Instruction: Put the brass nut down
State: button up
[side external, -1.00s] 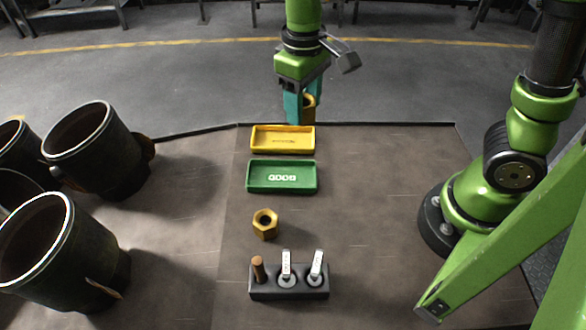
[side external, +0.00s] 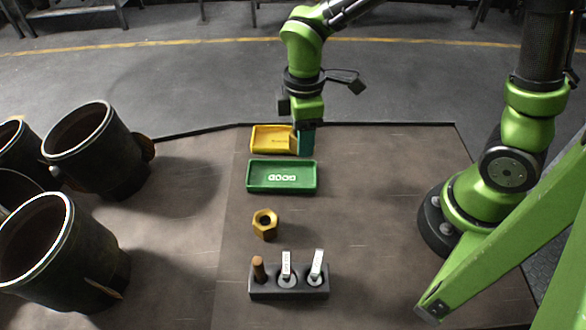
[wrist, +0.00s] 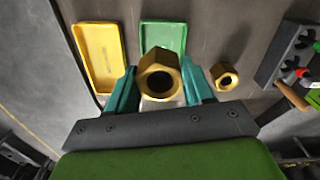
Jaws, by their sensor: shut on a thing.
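My gripper (side external: 306,143) is shut on a brass nut (wrist: 160,72), which sits between the teal fingers in the wrist view. In the side view the fingers hide this nut and cover the right end of the yellow tray (side external: 268,139). Whether the held nut touches anything below cannot be told. A second brass nut (side external: 265,223) stands on the table in front of the green tray (side external: 256,188); it also shows in the wrist view (wrist: 224,76). The green tray is marked GOOD and looks empty. The yellow tray's lettering is too small to read.
A dark holder (side external: 289,289) with a wooden-handled tool and two pale-topped items stands at the table's front. Several large dark cylinders (side external: 97,150) stand at the left. The table (side external: 380,200) right of the trays is clear.

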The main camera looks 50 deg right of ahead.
aim_at(300, 178)
jog(key=shift+s+a+f+n, duration=0.15)
jog(key=shift+a+f+n, duration=0.2)
jog(key=shift+n, duration=0.35)
jog(key=shift+f+n, duration=0.35)
jog(key=shift+n, duration=0.05)
notch_tip(300, 178, down, 7)
jog(key=shift+f, duration=0.2)
jog(key=shift+f, duration=0.1)
